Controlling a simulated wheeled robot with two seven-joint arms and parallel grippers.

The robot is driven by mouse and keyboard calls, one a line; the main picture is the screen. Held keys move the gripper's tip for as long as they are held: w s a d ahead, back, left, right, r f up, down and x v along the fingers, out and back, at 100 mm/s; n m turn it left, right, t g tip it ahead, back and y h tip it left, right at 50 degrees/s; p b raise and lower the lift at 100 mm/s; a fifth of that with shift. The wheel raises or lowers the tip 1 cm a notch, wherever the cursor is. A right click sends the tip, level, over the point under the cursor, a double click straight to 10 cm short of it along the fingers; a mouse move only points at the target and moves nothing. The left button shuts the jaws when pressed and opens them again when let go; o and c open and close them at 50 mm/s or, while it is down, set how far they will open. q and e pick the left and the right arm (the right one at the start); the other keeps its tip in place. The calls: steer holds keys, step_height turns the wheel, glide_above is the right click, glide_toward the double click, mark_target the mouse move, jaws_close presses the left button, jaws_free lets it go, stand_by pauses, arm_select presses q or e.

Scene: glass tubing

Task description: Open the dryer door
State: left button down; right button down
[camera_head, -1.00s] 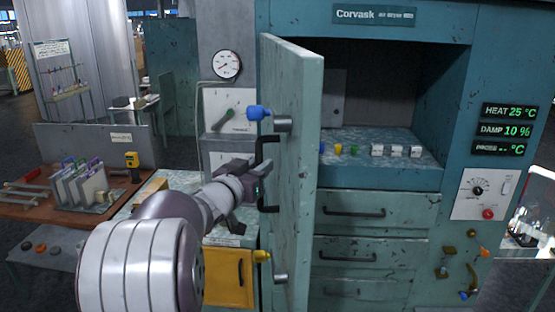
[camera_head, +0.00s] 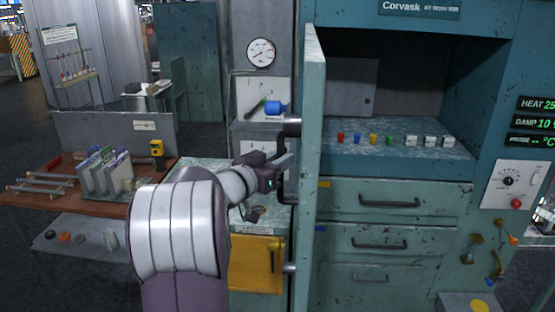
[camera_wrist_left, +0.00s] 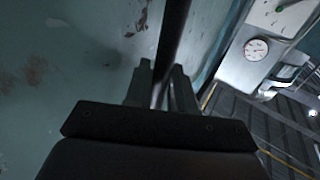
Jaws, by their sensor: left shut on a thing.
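The teal dryer door (camera_head: 313,170) stands swung wide open, seen nearly edge-on in the head view, and the dryer's inside shows to its right. A black bar handle (camera_head: 290,178) is on the door's left-facing side. My left gripper (camera_head: 282,172) is shut on this handle. In the left wrist view the dark handle bar (camera_wrist_left: 174,45) runs between the fingers (camera_wrist_left: 160,85), with the worn door face (camera_wrist_left: 60,60) beside it. My right gripper is not in view.
The dryer shelf (camera_head: 380,165) holds small coloured pieces and white blocks. Drawers (camera_head: 390,200) are below it. A table with racks (camera_head: 60,200) stands at left. A yellow cabinet door (camera_head: 256,265) is below my left arm.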

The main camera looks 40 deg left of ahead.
arm_select(q)
steer(key=shift+r, duration=0.55)
steer(key=c, duration=1.3)
jaws_free()
steer(key=shift+d, duration=0.1)
steer(key=shift+o, duration=0.9)
steer(key=shift+w+f, duration=0.1)
steer(key=shift+w, duration=0.05)
steer(key=s+b, duration=0.6)
steer(key=s, duration=0.6)
steer(key=shift+s+a+f, duration=0.2)
steer(key=shift+s+f, duration=0.05)
